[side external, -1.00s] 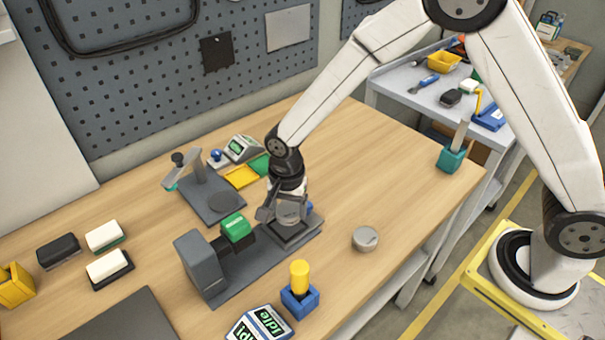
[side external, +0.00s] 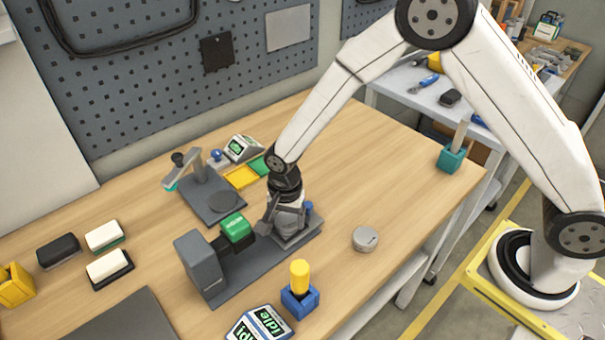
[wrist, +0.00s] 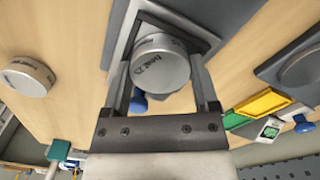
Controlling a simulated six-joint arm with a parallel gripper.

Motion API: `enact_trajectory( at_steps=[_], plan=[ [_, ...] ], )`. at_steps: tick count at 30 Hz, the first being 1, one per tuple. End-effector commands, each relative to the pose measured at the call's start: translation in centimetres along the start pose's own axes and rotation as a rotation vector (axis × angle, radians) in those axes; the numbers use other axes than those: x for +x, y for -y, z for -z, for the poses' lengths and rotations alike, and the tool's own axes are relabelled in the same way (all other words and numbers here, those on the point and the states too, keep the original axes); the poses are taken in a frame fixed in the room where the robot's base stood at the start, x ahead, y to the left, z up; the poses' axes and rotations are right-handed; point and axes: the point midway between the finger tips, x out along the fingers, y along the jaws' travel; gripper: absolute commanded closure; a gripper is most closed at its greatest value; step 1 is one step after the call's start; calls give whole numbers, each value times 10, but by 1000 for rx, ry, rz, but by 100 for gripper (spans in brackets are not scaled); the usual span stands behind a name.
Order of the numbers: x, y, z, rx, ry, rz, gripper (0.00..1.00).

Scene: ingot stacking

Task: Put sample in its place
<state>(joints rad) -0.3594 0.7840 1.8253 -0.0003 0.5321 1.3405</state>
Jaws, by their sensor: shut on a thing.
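My gripper (wrist: 160,95) points down and is shut on a round grey metal sample (wrist: 160,63) with dark lettering. In the side external view my gripper (side external: 284,222) is low over the dark square plate (side external: 304,237) at the right end of the grey device (side external: 205,268). The gripper mostly hides the sample there. In the wrist view the sample is over that plate; I cannot tell whether it touches it. A second round grey sample (side external: 365,239) lies on the table to the right; it also shows in the wrist view (wrist: 28,76).
The device carries a green block (side external: 236,228) just left of my gripper. A blue holder with a yellow knob (side external: 300,290) and an "Idle" display (side external: 260,325) stand in front. Behind are a stand with a round plate (side external: 223,202) and a yellow pad (side external: 241,177).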

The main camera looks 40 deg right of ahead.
Motion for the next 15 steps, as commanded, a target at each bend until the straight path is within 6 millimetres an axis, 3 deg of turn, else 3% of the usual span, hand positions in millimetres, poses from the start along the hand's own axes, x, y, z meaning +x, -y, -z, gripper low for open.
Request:
enact_trajectory(
  at_steps=[2, 3, 4, 15],
  plan=[
    [2, 0, 0, 0, 0, 0, 100],
    [2, 0, 0, 0, 0, 0, 10],
    [2, 0, 0, 0, 0, 0, 1],
    [-1, 0, 0, 0, 0, 0, 0]
  ],
)
